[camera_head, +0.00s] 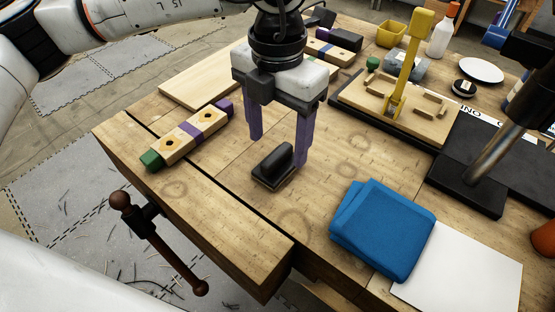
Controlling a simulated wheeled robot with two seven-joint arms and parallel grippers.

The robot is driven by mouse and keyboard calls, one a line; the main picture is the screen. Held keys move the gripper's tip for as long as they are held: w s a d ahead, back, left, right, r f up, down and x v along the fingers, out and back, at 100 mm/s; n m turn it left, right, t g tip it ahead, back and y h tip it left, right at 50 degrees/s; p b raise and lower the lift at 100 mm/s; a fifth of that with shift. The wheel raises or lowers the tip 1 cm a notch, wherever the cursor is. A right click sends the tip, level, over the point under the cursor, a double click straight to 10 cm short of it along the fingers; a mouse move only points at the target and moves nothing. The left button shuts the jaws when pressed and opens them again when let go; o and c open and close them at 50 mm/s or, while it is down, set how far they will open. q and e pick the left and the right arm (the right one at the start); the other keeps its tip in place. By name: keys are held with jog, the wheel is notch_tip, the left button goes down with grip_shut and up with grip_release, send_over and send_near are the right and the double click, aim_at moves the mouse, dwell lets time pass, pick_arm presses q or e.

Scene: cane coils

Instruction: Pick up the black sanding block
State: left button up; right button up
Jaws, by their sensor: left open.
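The black sanding block (272,165) lies on the wooden workbench (210,195), near its front edge. My left gripper (277,148) points down from above, with two purple fingers set apart. The left finger stands behind and to the left of the block, and the right finger is close by its right end. Whether the right finger touches the block I cannot tell. The jaws are open and hold nothing. My right gripper is not seen.
A wooden piece with purple and green ends (190,135) lies left of the block. A folded blue cloth (383,230) and a white sheet (462,275) lie to the right. A wooden board with a yellow tool (398,100) stands behind. A vise handle (160,243) juts out in front.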

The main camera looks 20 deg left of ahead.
aim_at(277, 154)
pick_arm(q)
notch_tip(277, 154, down, 5)
jog(key=shift+s+r+p, duration=0.1)
jog(key=shift+r+p, duration=0.1)
jog(key=shift+p, duration=0.15)
jog(key=shift+c, duration=0.5)
jog(key=c, duration=1.1)
jog(key=shift+r, duration=0.15)
notch_tip(277, 154, up, 10)
jog(key=shift+f+b, duration=0.1)
jog(key=shift+b, duration=0.35)
